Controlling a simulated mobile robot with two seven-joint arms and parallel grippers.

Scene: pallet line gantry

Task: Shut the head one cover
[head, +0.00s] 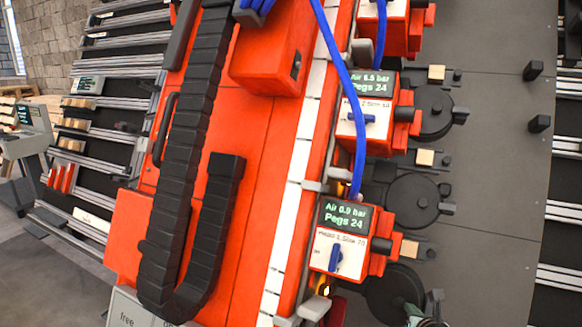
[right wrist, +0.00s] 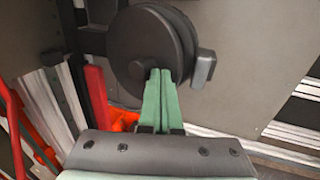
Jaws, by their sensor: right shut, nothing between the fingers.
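The head one unit (head: 340,247) is a red and white box with a blue switch at the lower middle of the head view. Its display (head: 343,214) reads about "Air 0.9 bar, Pegs 24". A round black disc (head: 388,291), which looks like its cover, sits to its lower right. My right gripper (head: 411,312) shows its green fingertips at the bottom edge, close by this disc. In the right wrist view the shut, empty green fingers (right wrist: 164,82) reach the lower edge of a black disc (right wrist: 138,48); I cannot tell whether they touch. My left gripper is not in view.
Similar units with black discs (head: 412,196) stand further up the red gantry beam (head: 250,150). A blue hose (head: 345,80) runs along them. A black cable chain (head: 185,160) lies on the beam. Grey plate (head: 490,190) is open to the right, with small black blocks (head: 539,123).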

